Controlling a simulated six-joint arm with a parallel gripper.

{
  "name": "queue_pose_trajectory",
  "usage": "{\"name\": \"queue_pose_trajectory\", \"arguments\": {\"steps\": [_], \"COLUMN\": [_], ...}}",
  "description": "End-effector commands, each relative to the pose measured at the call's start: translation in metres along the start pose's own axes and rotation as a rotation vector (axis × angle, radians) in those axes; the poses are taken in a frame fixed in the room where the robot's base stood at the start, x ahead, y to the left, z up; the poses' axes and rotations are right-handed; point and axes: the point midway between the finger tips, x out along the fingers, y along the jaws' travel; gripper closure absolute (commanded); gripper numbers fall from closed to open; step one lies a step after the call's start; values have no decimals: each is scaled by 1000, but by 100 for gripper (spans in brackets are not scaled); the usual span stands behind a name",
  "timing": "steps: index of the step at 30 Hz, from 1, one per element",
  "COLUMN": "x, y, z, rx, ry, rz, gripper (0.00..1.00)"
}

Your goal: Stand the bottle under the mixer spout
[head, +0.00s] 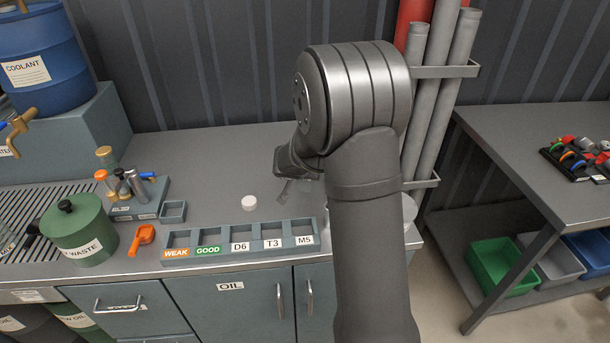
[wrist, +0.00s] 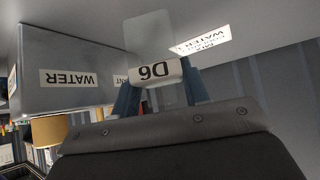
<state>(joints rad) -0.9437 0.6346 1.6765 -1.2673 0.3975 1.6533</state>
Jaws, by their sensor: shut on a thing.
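My gripper (head: 287,172) is over the bench, left of my arm's wrist, and is mostly hidden by the arm in the head view. In the wrist view its blue-grey fingers (wrist: 160,92) are shut on a clear bottle (wrist: 150,35) with a white label reading D6, upside down in this view. The bottle shows only faintly in the head view (head: 283,190). A brass tap (head: 17,130) sticks out at the far left, below the coolant drum; I cannot tell whether it is the mixer spout. The bottle is well to the right of it.
A labelled rack (head: 240,241) lies along the bench's front edge. A white round cap (head: 249,203) lies behind it. The bench's back middle is clear.

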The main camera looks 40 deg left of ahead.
Motion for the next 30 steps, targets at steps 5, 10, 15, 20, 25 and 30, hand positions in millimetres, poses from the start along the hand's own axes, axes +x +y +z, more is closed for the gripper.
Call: {"name": "queue_pose_trajectory", "arguments": {"steps": [5, 10, 15, 20, 25, 30], "x": [8, 7, 10, 9, 9, 3], "y": [0, 0, 0, 0, 0, 0], "z": [10, 10, 12, 12, 12, 9], "rx": [-2, -1, -1, -1, -1, -1], "ry": [-1, 0, 0, 0, 0, 1], "rz": [1, 1, 1, 1, 1, -1], "gripper": [85, 85, 53, 37, 37, 37]}}
